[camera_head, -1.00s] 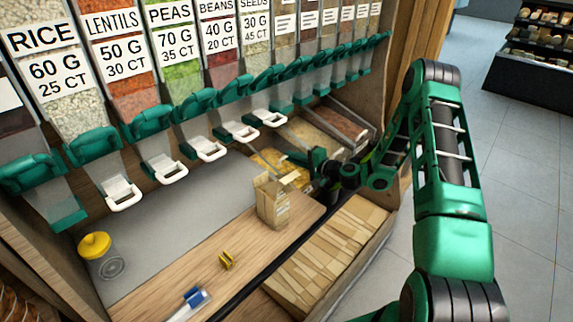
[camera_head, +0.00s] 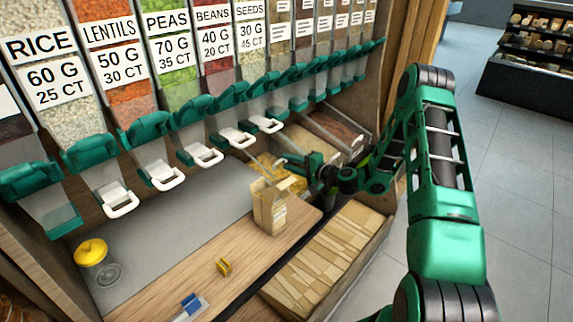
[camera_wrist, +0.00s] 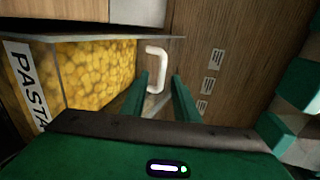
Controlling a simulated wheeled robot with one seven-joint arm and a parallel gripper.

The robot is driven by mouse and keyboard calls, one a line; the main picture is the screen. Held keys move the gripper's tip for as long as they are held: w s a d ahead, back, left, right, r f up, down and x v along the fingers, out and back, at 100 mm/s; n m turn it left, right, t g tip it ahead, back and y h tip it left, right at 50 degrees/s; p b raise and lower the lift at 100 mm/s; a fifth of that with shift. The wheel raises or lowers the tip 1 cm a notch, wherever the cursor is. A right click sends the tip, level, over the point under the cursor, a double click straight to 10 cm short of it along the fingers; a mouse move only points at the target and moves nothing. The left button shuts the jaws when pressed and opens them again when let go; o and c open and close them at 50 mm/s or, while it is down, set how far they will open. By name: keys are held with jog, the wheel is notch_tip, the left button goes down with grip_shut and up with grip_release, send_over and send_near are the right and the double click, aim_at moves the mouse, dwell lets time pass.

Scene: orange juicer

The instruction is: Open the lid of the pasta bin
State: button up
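The pasta bin (camera_wrist: 95,75) fills the left of the wrist view, with yellow pasta behind clear walls and a PASTA label. A white handle (camera_wrist: 155,68) stands at the right edge of its clear lid. My gripper (camera_wrist: 159,76) is open, its two green fingers apart, with the handle between or just beyond the fingertips. I cannot tell whether they touch it. In the head view my gripper (camera_head: 312,163) is at the pasta bin (camera_head: 294,184), behind a paper bag that partly hides the bin. The lid's exact angle is unclear.
A paper bag (camera_head: 270,207) stands on the wooden counter (camera_head: 165,285) close in front of the pasta bin. A tray of flat brown packets (camera_head: 325,255) lies to its right. Dispensers with green fronts and white handles (camera_head: 205,155) overhang behind. A yellow-lidded jar (camera_head: 92,255) stands left.

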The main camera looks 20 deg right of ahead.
jog(key=v, duration=0.9)
jog(key=shift+s, duration=0.15)
jog(key=s+a+r+n+g, duration=0.35)
jog(key=s+n+g, duration=0.4)
jog(key=s, duration=0.25)
jog(key=s+d+r+g+h, duration=0.2)
jog(key=s+r, duration=0.3)
jog(key=s, duration=0.6)
jog(key=s+d+r+m+g+h, duration=0.1)
jog(key=s+d+r+g+h, duration=0.1)
jog(key=s, duration=0.9)
jog(key=s+d+r+g+h, duration=0.2)
jog(key=s+d+r, duration=0.4)
jog(key=s, duration=0.6)
notch_tip(320, 180, up, 2)
jog(key=shift+r+h, duration=0.2)
jog(key=shift+h, duration=0.5)
